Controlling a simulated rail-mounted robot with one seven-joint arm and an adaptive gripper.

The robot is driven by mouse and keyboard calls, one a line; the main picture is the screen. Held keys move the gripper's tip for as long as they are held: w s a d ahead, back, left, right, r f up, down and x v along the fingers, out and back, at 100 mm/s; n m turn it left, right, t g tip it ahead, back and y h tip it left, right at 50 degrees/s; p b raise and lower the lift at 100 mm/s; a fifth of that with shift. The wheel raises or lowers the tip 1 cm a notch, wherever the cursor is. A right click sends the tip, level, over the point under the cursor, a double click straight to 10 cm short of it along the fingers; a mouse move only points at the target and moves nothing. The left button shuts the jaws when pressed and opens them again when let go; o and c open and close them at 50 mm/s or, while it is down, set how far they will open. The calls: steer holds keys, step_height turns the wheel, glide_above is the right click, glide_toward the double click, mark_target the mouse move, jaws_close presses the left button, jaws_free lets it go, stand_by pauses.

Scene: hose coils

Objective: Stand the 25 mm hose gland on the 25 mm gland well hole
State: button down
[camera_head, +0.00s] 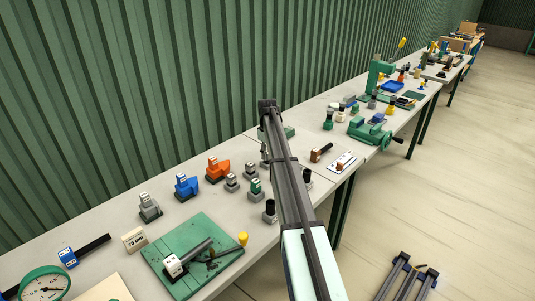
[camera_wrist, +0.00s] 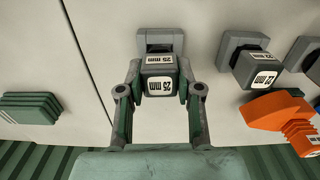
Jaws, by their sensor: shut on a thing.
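The 25 mm hose gland (camera_wrist: 159,80) is a dark grey block with white "25 mm" labels in the wrist view. My gripper (camera_wrist: 159,92) is shut on it, one finger on each side. Just beyond it is a grey square block with a dark opening (camera_wrist: 175,39), which looks like the gland well. The gland overlaps its near edge in the picture. I cannot tell whether they touch, because the gland's underside is hidden. In the head view my arm covers most of the gripper and the gland.
A 22 mm gland (camera_wrist: 257,70) stands close on the right, with an orange part (camera_wrist: 275,110) near it. A green ribbed block (camera_wrist: 30,107) lies to the left, with bare bench between. In the head view a green mat (camera_head: 205,235) lies on the near bench.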

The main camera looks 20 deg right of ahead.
steer(key=shift+f, duration=0.5)
stand_by(0.6)
steer(key=c, duration=0.7)
jaws_free()
steer(key=shift+r, duration=0.1)
steer(key=shift+r+p, duration=1.7)
steer(key=shift+r, duration=2.25)
step_height(320, 180, up, 12)
